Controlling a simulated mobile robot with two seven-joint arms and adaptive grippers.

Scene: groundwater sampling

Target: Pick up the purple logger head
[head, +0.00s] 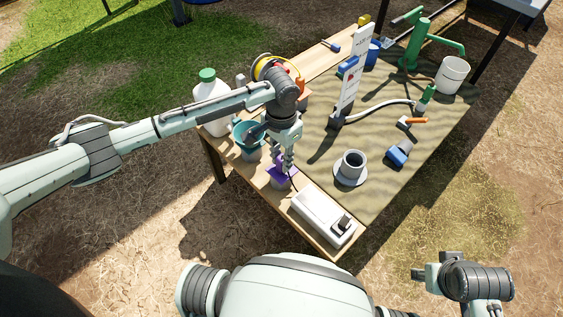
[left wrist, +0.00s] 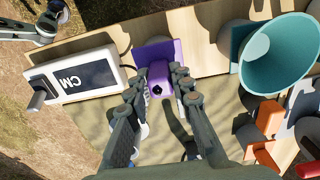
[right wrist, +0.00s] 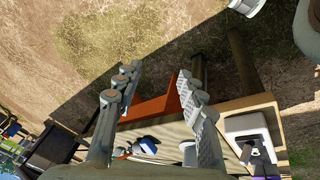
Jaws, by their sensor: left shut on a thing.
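The purple logger head (head: 274,171) is near the table's front-left edge, beside the white meter box (head: 318,212). In the left wrist view the purple logger head (left wrist: 157,52) shows a square plate and a block with a dark round spot. My left gripper (head: 286,163) points down over it. Its fingers (left wrist: 158,84) are on both sides of the purple block, shut on it. The fingers hide part of it, and I cannot tell whether it is clear of the table. My right gripper (right wrist: 157,72) is open and empty, off the table at the lower right of the head view (head: 424,273).
A teal funnel (head: 245,132) and a white jug (head: 210,96) stand close behind my left gripper. A grey cup (head: 353,162), a blue tool (head: 398,153), a white gauge board (head: 350,85), a white bucket (head: 453,75) and a green pump (head: 411,50) stand farther right and back.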

